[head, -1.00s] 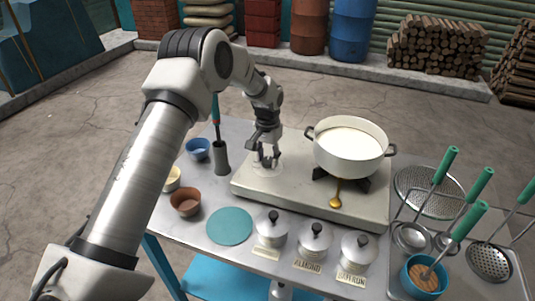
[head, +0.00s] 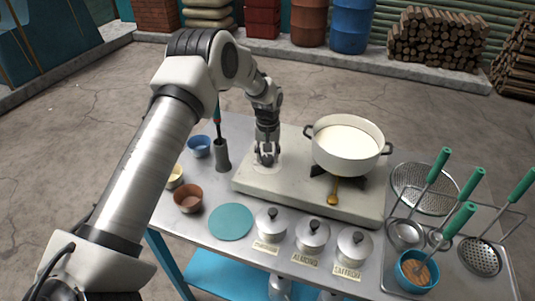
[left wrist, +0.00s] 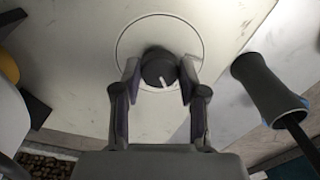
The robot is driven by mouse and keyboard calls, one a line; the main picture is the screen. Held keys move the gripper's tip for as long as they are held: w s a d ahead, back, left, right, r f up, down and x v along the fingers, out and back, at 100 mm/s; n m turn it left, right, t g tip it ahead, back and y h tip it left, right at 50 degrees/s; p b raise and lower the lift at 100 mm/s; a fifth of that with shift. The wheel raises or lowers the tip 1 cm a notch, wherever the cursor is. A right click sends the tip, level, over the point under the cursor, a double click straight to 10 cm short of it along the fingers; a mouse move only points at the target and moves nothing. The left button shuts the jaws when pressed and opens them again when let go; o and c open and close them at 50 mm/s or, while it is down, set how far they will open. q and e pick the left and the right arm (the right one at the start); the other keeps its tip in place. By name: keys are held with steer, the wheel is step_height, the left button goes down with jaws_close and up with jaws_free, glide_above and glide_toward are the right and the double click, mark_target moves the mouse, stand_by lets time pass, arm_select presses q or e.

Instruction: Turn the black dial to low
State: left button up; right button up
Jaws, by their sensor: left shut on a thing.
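The black dial (left wrist: 159,68) is a round knob with a white pointer mark, set in a circular plate (left wrist: 184,33) on the stove top (head: 290,191). In the left wrist view the pointer slants toward the lower right. My left gripper (head: 266,161) points down at the left part of the stove. It is shut on the dial, with one finger on either side in the left wrist view (left wrist: 159,82). In the head view the gripper mostly hides the dial. My right gripper is not in view. No dial markings are readable.
A white pot of milk (head: 348,146) stands on the burner right of my left gripper. A grey cylindrical holder (head: 222,157) stands close on the left. Small bowls, lidded jars (head: 271,224) and a rack of green-handled strainers (head: 436,190) occupy the table.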

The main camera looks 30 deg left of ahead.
mark_target(268, 157)
arm_select(q)
steer(key=shift+f, duration=0.1)
steer(key=o, duration=1.2)
steer(key=shift+c, duration=0.2)
step_height(268, 157, up, 12)
steer(key=shift+w, duration=0.1)
